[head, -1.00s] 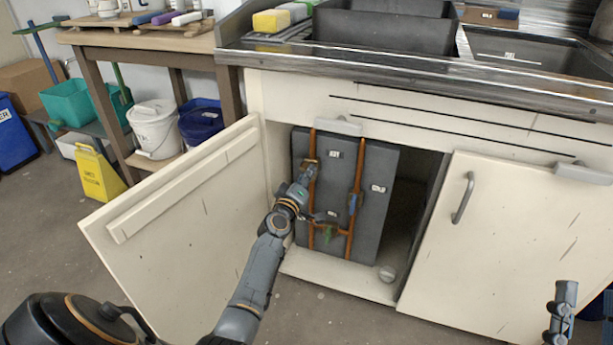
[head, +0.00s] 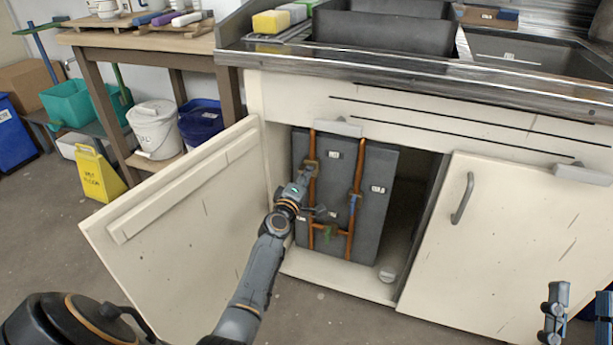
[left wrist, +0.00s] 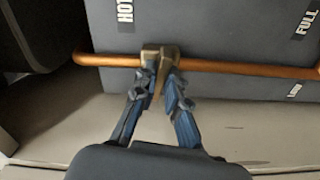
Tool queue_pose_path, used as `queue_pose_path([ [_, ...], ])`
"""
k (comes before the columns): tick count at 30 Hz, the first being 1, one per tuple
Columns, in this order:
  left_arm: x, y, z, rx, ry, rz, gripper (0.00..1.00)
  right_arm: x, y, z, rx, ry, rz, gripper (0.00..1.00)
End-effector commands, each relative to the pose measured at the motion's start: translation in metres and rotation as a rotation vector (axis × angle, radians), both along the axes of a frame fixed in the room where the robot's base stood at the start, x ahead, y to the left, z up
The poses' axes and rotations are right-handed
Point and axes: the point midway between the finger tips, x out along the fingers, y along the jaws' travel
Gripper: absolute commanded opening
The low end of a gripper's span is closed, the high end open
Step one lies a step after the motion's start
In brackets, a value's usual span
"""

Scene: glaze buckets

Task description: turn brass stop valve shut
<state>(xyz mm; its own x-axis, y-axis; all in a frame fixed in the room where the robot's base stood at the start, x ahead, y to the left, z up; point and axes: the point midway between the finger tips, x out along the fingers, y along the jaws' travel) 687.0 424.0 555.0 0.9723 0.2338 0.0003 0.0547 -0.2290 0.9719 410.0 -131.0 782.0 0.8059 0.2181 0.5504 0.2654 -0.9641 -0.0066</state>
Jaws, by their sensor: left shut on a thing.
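The brass stop valve (head: 311,164) sits on the left vertical copper pipe (head: 312,195), inside the open cabinet under the sink. In the left wrist view the brass valve (left wrist: 160,54) spans the copper pipe, and its lever (left wrist: 159,80) lies between my fingers. My left gripper (head: 306,174) reaches into the cabinet and is shut on this lever; its fingers also show in the left wrist view (left wrist: 160,88). The fingers hide part of the lever. My right gripper (head: 581,292) is at the lower right, away from the valve, with its fingers apart and empty.
A second copper pipe (head: 355,195) with a blue-handled valve stands to the right, and a green-handled valve (head: 327,233) sits below. A dark panel (head: 376,215) backs the pipes. The left cabinet door (head: 180,220) stands open beside my arm; the right door (head: 510,240) has a handle.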

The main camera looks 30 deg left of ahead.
Motion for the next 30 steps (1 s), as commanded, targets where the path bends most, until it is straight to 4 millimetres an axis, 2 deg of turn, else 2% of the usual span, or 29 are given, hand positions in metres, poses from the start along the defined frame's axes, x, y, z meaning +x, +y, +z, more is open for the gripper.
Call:
queue_pose_path([
  [12, -0.0002, 0.0003, -0.0003, -0.21, -0.05, 0.0, 0.0, 0.0039, 0.0, -0.0065, -0.012, 0.042, -0.003, 0.4],
  [29, -0.0003, 0.0002, -0.0006, -0.25, -0.058, 0.0, 0.0, 0.0044, -0.0004, -0.0068, -0.014, 0.046, -0.004, 0.4],
  [30, -0.0003, 0.0002, -0.0007, -0.249, -0.058, 0.0, 0.14, 0.0044, -0.0005, -0.0068, -0.013, 0.045, -0.004, 0.4],
])
